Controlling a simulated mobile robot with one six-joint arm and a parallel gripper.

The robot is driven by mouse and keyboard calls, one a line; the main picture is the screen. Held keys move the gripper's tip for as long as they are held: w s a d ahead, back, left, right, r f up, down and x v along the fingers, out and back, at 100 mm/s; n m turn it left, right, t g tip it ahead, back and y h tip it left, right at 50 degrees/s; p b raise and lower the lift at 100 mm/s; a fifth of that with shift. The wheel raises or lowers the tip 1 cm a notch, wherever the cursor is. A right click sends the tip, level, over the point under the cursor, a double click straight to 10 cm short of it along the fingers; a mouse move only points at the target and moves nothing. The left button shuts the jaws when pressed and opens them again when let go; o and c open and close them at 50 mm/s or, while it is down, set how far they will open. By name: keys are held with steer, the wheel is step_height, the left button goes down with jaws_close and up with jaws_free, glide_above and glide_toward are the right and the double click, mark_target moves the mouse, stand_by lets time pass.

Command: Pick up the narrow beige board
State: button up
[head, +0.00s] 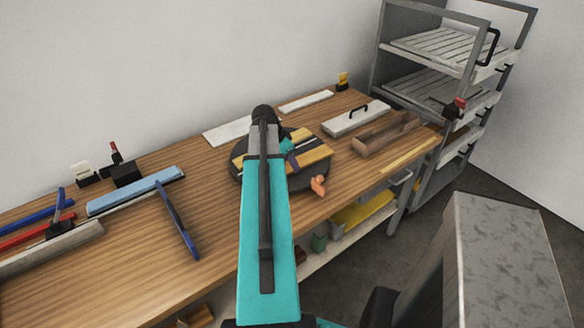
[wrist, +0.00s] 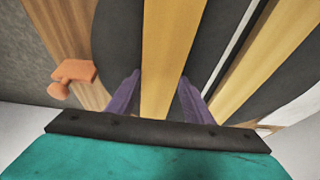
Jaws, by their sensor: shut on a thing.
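A narrow beige board (wrist: 168,50) runs between my gripper's two purple fingers in the wrist view. My gripper (wrist: 160,80) is shut on it, one finger along each side. The board lies over a round black turntable (wrist: 118,40); I cannot tell whether it touches the surface. A second beige board (wrist: 272,55) lies to the right, apart from the gripper. In the head view, the turntable (head: 240,170) on the bench bears beige boards, the nearer one showing right of my arm (head: 312,157).
An orange knob (head: 318,185) stands at the turntable's near edge. A wooden tray (head: 385,140) and a white handled block (head: 352,122) lie to the right on the wooden bench (head: 140,240). A dark blue bar (head: 178,222) lies left of my arm. A grey rack (head: 440,80) stands beyond.

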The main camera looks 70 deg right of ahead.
steer(key=shift+r, duration=0.2)
step_height(320, 180, up, 10)
steer(key=b, duration=0.2)
steer(key=shift+f, duration=0.2)
stand_by(0.5)
steer(key=shift+s, duration=0.15)
stand_by(0.7)
